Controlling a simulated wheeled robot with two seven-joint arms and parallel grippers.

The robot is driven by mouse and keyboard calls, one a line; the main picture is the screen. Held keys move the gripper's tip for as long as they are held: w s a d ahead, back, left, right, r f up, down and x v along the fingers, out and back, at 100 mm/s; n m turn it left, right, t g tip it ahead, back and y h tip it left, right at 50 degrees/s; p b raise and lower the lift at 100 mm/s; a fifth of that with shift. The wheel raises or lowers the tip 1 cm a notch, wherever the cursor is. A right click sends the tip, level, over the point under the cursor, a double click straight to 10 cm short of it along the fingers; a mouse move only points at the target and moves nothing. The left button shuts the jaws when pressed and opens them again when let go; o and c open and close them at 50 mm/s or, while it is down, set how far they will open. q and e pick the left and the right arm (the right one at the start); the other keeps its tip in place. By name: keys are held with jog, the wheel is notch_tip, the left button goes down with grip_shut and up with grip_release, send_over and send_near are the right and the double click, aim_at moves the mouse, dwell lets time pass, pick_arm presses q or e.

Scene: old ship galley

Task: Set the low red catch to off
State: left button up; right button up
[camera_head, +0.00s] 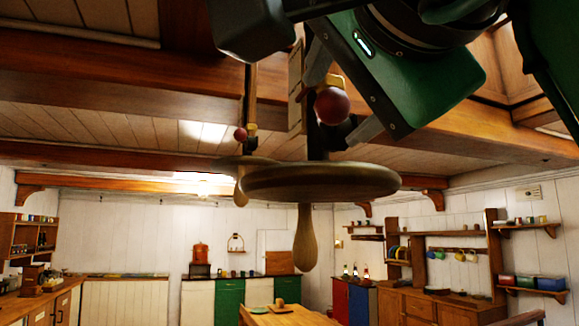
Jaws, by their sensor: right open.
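Two red ball knobs hang near the ceiling, each above a round wooden disc with a wooden handle below. The nearer, larger red knob (332,105) is above the large disc (320,181). The farther, smaller red knob (240,134) is to its left, above a smaller disc (228,163). I cannot tell which is the low catch, nor its setting. My right gripper (327,117), with a green body, comes down from the top right. Its grey fingers are open, one on each side of the nearer knob in the picture; contact is unclear. My left gripper is not in view.
Wooden ceiling beams (130,105) run close above and behind the discs. The large handle (306,238) hangs down in the middle. Far below are a wooden table (290,316), counters and wall shelves (525,228). Open air lies left and right of the discs.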

jog(key=shift+w+a+r, duration=0.1)
jog(key=shift+w+a, duration=0.1)
jog(key=shift+w, duration=1.1)
